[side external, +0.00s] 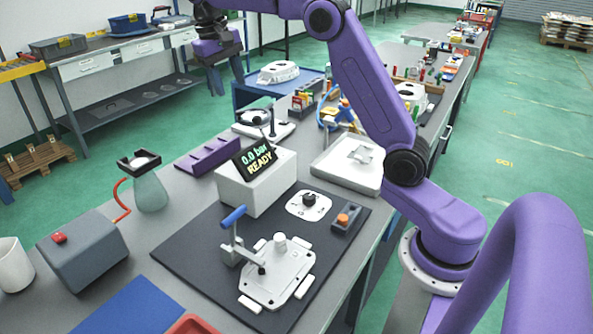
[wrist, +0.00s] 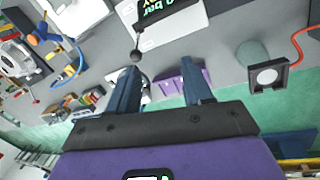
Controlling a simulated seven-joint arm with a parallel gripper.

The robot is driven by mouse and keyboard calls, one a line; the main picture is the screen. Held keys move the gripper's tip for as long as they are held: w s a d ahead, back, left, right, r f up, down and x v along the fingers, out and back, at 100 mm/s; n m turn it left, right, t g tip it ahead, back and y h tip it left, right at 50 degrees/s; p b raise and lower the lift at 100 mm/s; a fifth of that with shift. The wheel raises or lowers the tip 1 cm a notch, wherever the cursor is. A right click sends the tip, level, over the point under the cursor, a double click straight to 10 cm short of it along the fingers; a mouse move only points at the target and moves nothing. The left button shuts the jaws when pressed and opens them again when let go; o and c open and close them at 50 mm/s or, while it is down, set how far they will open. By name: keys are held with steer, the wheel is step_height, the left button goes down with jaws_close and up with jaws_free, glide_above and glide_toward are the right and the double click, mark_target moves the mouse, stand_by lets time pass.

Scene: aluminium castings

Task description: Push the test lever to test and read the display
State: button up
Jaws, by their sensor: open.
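The display (side external: 257,158) sits on a white box (side external: 252,187) and reads "0.0 bar READY" in the side view. In the wrist view the display (wrist: 157,8) is cut off at the top edge. My gripper (side external: 229,88) is open and empty, high above the bench's far side, apart from the lever. Its two fingers (wrist: 162,70) show spread apart in the wrist view.
A casting (side external: 277,274) lies on the dark mat beside a blue-handled clamp (side external: 233,217). A black knob (side external: 309,200) on a white plate is near the box. A purple rack (side external: 208,155) and a flask (side external: 150,192) stand left of the display.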

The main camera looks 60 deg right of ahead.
steer(key=s+a+f+n+t, duration=0.1)
steer(key=s+a+f+n, duration=0.2)
steer(key=s+a+n, duration=0.55)
steer(key=s+a+f+n+y, duration=0.1)
steer(key=s+a+f, duration=0.1)
steer(key=s, duration=0.7)
steer(key=s+a+f+n+y, duration=0.1)
steer(key=s+a+f+n, duration=0.1)
steer(key=s, duration=0.7)
steer(key=shift+s+a+f, duration=0.2)
steer(key=shift+s+f, duration=0.15)
steer(key=shift+f, duration=0.15)
steer(key=shift+n, duration=0.25)
